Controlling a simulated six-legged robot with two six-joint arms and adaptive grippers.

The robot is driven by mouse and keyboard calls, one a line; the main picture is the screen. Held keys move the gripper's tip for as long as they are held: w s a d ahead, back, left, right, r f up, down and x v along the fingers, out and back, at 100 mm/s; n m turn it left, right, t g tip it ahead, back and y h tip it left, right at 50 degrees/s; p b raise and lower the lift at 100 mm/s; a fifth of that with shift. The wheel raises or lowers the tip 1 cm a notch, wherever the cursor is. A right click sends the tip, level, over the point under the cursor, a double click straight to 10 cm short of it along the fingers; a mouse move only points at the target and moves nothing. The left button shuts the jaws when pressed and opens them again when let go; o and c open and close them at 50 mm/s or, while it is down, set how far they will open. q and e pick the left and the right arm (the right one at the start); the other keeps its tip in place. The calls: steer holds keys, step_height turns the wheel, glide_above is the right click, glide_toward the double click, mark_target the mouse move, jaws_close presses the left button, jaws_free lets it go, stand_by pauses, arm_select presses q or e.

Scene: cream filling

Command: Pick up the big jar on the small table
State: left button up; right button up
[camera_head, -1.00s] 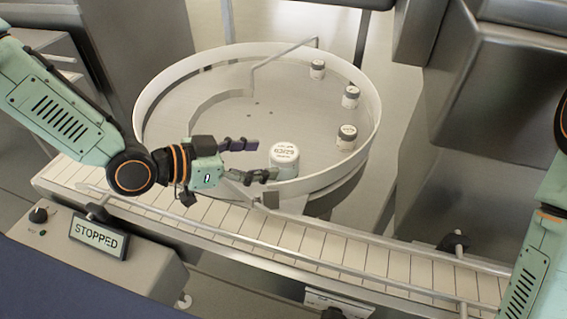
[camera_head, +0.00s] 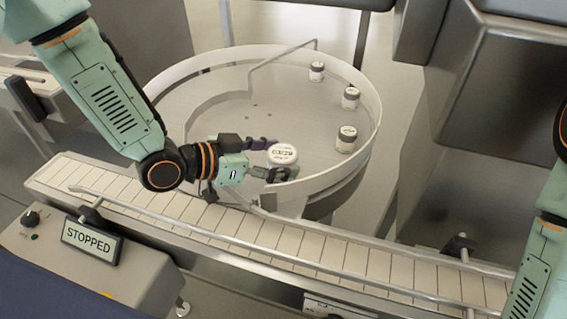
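The big white jar (camera_head: 283,154) stands upright near the front edge of the round small table (camera_head: 225,105), with dark print on its lid. My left gripper (camera_head: 272,159) reaches in from the left, with its two dark fingers apart and their tips at the jar's left side. The lower finger covers part of the jar's base. I cannot tell whether the fingers touch the jar. My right arm shows at the right edge, but its gripper is out of view.
Several smaller jars (camera_head: 350,97) stand along the table's right rim. A raised rim and a rail (camera_head: 285,52) bound the table. A conveyor (camera_head: 330,254) runs across the front, beside a sign reading "STOPPED" (camera_head: 91,240). The table's middle is clear.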

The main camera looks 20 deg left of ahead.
arm_select(q)
steer(key=shift+s+a+r, duration=0.1)
steer(key=shift+s+a, duration=0.05)
steer(key=c, duration=0.9)
steer(key=shift+c, duration=0.6)
